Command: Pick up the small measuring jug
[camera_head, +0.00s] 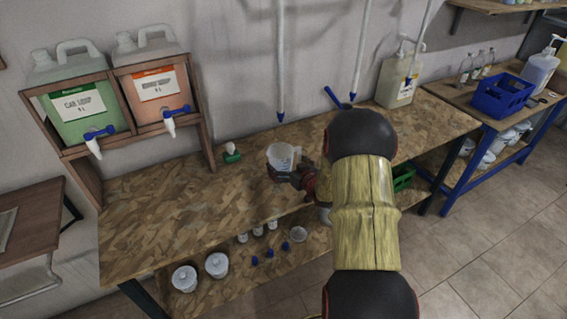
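The small measuring jug (281,155) is a clear, whitish cup with a handle on its right side. It is upright, over the middle of the chipboard bench. My gripper (285,176) is at the jug's lower front and right side, with its dark fingers overlapping the jug's base. I cannot tell whether the fingers are closed on it, or whether the jug rests on the bench or is slightly above it. My arm comes in from the right front and hides part of the bench.
Green and orange detergent drums (87,110) (154,88) with blue taps sit in a wooden rack at left. Pipes (281,70) hang behind. A white canister (397,80) stands at right. The bench's left part (150,205) is clear.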

